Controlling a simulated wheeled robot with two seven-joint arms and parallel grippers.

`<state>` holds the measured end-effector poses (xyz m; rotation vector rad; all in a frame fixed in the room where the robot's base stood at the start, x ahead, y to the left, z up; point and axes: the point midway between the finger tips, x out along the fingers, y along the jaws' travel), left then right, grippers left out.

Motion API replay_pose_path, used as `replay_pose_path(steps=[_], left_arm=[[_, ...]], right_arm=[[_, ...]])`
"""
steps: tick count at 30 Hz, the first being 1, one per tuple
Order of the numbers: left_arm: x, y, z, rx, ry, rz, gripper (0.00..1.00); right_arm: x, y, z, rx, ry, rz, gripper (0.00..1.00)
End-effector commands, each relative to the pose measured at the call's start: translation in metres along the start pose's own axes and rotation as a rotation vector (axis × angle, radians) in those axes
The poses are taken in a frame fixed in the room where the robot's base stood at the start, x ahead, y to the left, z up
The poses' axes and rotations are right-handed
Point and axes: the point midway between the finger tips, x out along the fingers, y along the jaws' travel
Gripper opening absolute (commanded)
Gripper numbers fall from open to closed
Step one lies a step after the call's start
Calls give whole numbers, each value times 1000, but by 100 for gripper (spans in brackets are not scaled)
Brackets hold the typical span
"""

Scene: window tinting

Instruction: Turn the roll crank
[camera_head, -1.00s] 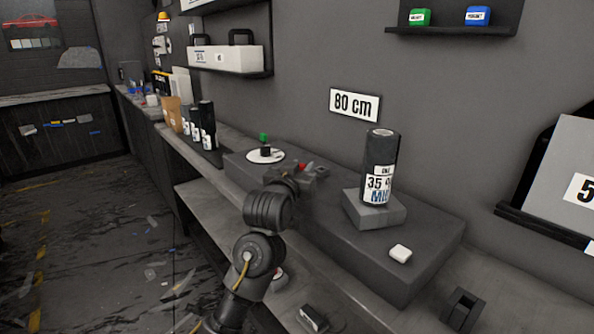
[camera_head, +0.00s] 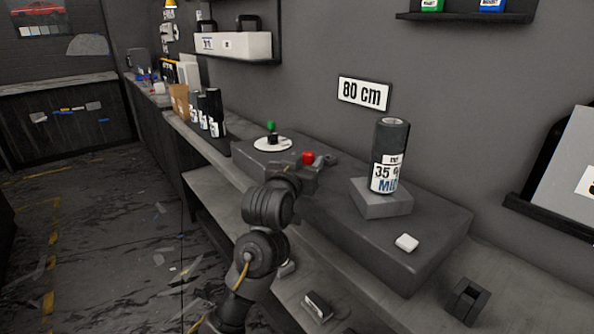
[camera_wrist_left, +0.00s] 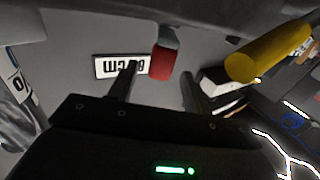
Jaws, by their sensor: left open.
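A red knob (camera_head: 308,158), apparently the crank's handle, stands over the long dark bench block (camera_head: 430,250). My left gripper (camera_head: 312,165) is open right at it, hiding what lies below. In the left wrist view the red knob (camera_wrist_left: 162,63) with a grey end shows between the two spread fingers of the left gripper (camera_wrist_left: 158,73); I cannot tell whether they touch it. A green-topped knob (camera_head: 271,126) stands on a white disc (camera_head: 272,144) just behind. A dark labelled roll (camera_head: 389,150) stands upright on a grey block (camera_head: 380,198). My right gripper is not in view.
A dark slotted holder (camera_head: 466,296) stands at lower right. Dark bottles (camera_head: 213,112) stand behind at left. An "80 cm" sign (camera_head: 363,94) hangs on the wall. A yellow cylinder (camera_wrist_left: 265,54) shows in the wrist view.

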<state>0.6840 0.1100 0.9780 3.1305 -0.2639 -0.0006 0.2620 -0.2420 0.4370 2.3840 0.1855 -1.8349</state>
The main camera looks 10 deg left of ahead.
Motion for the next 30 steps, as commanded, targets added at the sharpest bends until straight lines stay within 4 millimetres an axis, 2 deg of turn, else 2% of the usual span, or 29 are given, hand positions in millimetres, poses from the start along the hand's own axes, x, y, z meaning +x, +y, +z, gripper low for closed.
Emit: replay_pose_path(steps=[4, 6, 10, 15, 23, 24, 27, 30], left_arm=[[-33, 1, -2, -2, 2, 2, 49], [-46, 1, -2, -1, -1, 2, 49], [-64, 1, -2, -2, 0, 2, 49], [-76, 0, -1, -1, 0, 1, 49], [-77, 0, 0, 0, -1, 1, 49], [-77, 0, 0, 0, -1, 1, 48], [-77, 0, 5, 1, -10, -1, 35], [-76, -2, 26, 4, -52, -4, 22]], right_arm=[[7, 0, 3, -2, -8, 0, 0], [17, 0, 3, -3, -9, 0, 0], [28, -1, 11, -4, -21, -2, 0], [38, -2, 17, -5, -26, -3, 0], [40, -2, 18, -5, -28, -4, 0], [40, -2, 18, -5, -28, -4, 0], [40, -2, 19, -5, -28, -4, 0], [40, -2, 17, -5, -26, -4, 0]])
